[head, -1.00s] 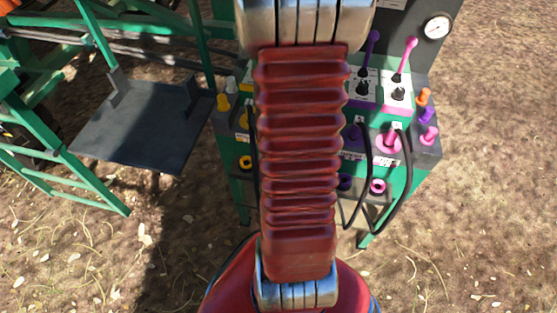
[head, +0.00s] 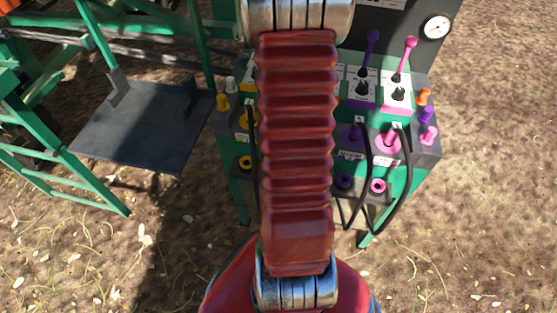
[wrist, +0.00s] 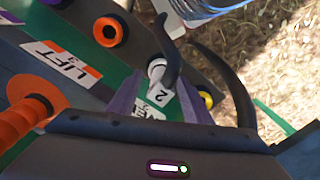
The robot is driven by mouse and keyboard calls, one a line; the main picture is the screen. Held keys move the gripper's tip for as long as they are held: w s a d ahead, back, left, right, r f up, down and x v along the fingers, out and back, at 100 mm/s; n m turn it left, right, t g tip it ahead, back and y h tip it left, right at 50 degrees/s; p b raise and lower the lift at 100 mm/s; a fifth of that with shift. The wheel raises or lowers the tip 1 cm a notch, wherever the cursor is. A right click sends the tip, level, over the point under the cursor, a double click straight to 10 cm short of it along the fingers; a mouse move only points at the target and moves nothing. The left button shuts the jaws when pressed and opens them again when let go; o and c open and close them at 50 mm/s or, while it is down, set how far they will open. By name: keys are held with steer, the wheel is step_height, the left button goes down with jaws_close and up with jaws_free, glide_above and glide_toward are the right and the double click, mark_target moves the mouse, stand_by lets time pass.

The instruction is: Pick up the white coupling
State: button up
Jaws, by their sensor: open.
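The white coupling (wrist: 157,70) shows in the wrist view as a short white piece with a thick black hose, beside a tag marked 2. My gripper (wrist: 158,98) is open. Its two dark purple-grey fingers spread on either side of the tag, and the coupling is just past the tips, not held. Whether a finger touches it I cannot tell. In the head view my arm hides the gripper and most of the panel middle. A small white peg (head: 232,85) shows at the panel's left end; I cannot tell if it is part of the coupling.
In the wrist view an orange coupling (wrist: 28,112) stands left, an orange ring (wrist: 107,31) above it and a small yellow part (wrist: 207,99) right. In the head view pink (head: 388,140) and purple couplings, levers and loose hoses fill the panel's right. A dark plate (head: 140,125) stands left.

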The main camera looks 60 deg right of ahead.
steer(key=shift+c, duration=0.3)
jaws_close()
stand_by(0.6)
steer(key=shift+r, duration=5.05)
